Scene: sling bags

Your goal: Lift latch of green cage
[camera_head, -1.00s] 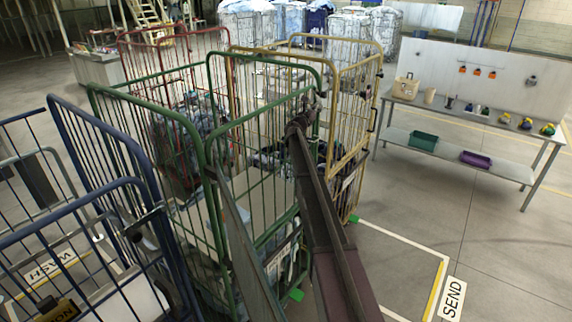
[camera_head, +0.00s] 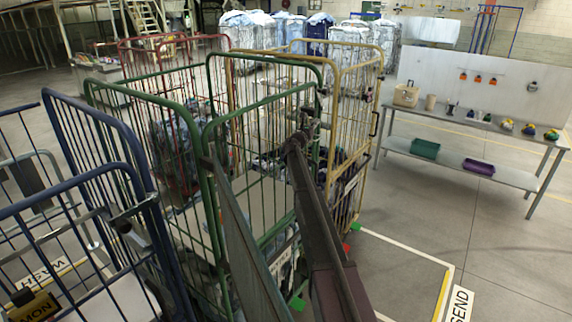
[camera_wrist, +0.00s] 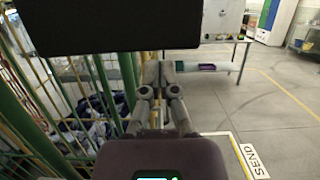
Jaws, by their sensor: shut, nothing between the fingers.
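The green cage (camera_head: 208,150) stands in the middle of the head view, with tall barred sides and rounded top rails. A grey-green bar (camera_head: 243,240) slants down across its near side; I cannot tell whether this is the latch. My gripper (camera_head: 312,118) is at the cage's right upright, and my arm partly hides that side. In the wrist view my gripper (camera_wrist: 160,78) is shut and empty, its fingers close to the green upright (camera_wrist: 128,75). Whether they touch it is unclear. No latch can be made out clearly at the fingertips.
A blue cage (camera_head: 95,105) stands close on the left. A yellow cage (camera_head: 365,110) and a red cage (camera_head: 128,55) stand behind. A table (camera_head: 455,125) with bins is at the right. Floor (camera_head: 410,215) is clear right of my arm, near the SEND sign (camera_head: 459,304).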

